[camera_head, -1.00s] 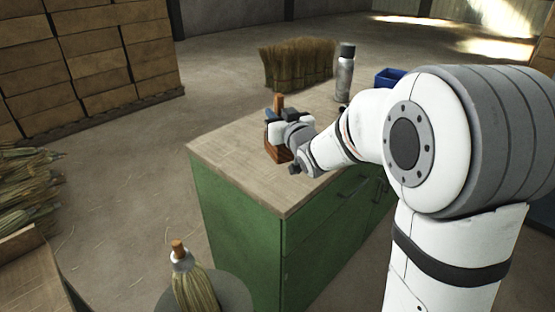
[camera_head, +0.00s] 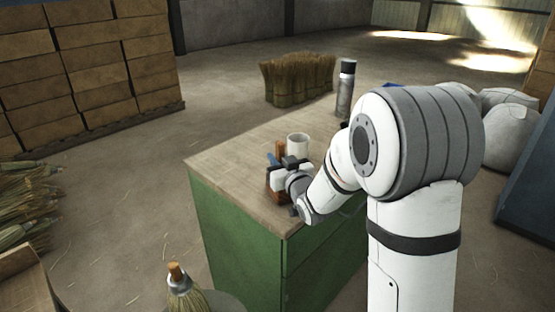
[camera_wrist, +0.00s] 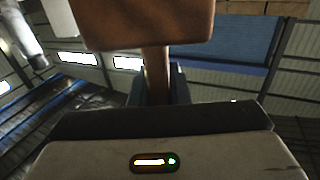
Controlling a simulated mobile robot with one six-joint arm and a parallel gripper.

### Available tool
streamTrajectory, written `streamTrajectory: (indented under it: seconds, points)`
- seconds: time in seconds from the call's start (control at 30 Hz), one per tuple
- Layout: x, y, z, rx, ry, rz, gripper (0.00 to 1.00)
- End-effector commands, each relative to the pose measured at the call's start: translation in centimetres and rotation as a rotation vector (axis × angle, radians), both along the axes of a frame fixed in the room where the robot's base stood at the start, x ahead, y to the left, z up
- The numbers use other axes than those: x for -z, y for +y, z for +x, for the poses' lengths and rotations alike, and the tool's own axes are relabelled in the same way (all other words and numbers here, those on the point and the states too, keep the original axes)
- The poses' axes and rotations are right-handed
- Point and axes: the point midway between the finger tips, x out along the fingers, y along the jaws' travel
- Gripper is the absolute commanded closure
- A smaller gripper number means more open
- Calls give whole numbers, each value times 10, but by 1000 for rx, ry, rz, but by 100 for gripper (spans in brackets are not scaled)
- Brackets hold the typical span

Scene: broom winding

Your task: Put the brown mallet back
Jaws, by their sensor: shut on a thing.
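The brown mallet is held by my gripper (camera_head: 281,164) above the near left part of the green counter. Its brown block-shaped head (camera_wrist: 140,20) fills the top of the wrist view, and its handle (camera_wrist: 156,70) runs down between the fingers. My gripper (camera_wrist: 157,92) is shut on the handle. In the head view the brown mallet (camera_head: 275,181) shows only in part beside my gripper, and my wrist hides the rest. I cannot tell whether the mallet touches the counter top.
The green counter (camera_head: 235,230) has a pale wooden top (camera_head: 232,155). A white mug (camera_head: 298,143) stands just behind my gripper. A grey bottle (camera_head: 346,88) stands farther back. Bundled broom heads (camera_head: 298,78) are behind the counter, and a single broom (camera_head: 183,285) is in front.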

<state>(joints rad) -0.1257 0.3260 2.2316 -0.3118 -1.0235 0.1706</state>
Motion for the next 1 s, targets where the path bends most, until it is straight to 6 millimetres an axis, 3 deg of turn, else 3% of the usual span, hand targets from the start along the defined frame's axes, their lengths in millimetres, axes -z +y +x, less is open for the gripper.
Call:
streamTrajectory:
  seconds: [0.23, 0.27, 0.53, 0.87, 1.0]
  points:
    - [2, 1, 0, -1, -3, 1, 100]
    - [3, 1, 0, -1, -1, 0, 83]
    - [1, 1, 0, -2, 0, 0, 62]
    - [-3, 2, 0, -3, 0, 0, 62]
    - [0, -8, -22, -1, -1, 0, 62]
